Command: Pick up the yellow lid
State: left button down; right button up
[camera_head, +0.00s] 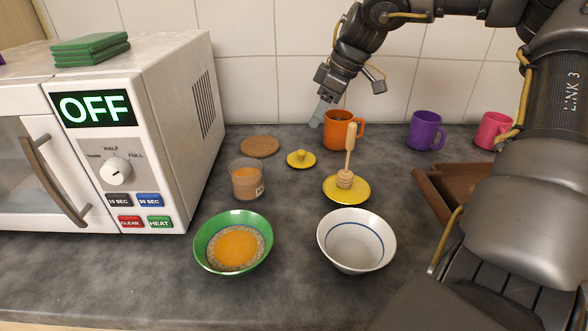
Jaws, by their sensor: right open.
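A small round yellow lid (301,159) with a knob on top lies flat on the counter, behind the middle. My right gripper (320,113) is above and to the right of the lid, beside the orange mug (340,130), pointing down. It is open and holds nothing that I can see. My left gripper is not in view.
A yellow saucer (358,195) bears a wooden honey dipper (346,176). Nearby are a glass jar (246,184), a cork coaster (260,147), a green bowl (205,240) and a white bowl (356,262). A microwave (160,120) stands left; purple (424,130) and pink (490,128) mugs stand right.

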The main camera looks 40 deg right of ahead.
send_over(300, 151)
jog(key=s+d, duration=0.2)
jog(key=f, duration=0.5)
jog(key=shift+w+a+f, duration=0.1)
jog(key=shift+a, duration=0.15)
jog(key=shift+a+f, duration=0.1)
jog(key=shift+f, duration=0.15)
jog(key=x, duration=0.3)
jog(key=shift+f, duration=0.35)
jog(key=shift+w+a+f, duration=0.1)
jog(key=shift+a+f, duration=0.05)
jog(key=shift+f, duration=0.35)
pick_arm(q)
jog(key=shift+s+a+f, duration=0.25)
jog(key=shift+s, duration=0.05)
pick_arm(e)
grip_shut()
jog(key=shift+r, duration=0.1)
